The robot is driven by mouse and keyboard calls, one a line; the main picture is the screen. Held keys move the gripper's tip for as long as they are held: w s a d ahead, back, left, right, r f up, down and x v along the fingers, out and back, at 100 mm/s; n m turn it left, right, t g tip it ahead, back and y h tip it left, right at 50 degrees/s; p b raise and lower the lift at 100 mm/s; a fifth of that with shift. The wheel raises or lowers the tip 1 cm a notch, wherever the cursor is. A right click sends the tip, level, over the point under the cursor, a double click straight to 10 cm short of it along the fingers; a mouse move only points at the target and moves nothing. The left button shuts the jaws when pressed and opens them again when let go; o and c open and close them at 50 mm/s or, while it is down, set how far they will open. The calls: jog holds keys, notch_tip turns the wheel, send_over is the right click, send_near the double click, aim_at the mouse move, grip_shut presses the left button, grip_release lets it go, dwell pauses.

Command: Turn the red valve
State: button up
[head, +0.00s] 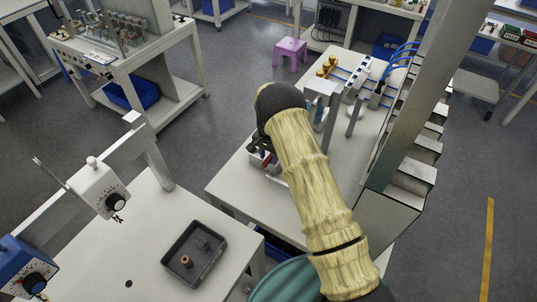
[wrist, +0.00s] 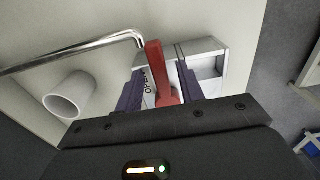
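The red valve (wrist: 160,72) shows in the wrist view as an upright red lever. A shiny metal pipe runs left from near its top. My gripper (wrist: 160,80) has its two dark fingers apart, one on each side of the lever. The lever's lower part lies between the fingers, and I see no clear grip on it. In the head view a small red bit of the valve (head: 267,158) shows beside my gripper (head: 258,147) over the white table. My arm hides most of the rest there.
In the wrist view a white cylinder (wrist: 70,95) stands left of my fingers, and a grey-white box (wrist: 205,62) is behind the valve. In the head view, fittings with blue hoses (head: 385,75) fill the table's far end. A dark tray (head: 197,254) sits on the near table.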

jog(key=shift+c, duration=0.2)
grip_shut()
jog(key=shift+a, duration=0.3)
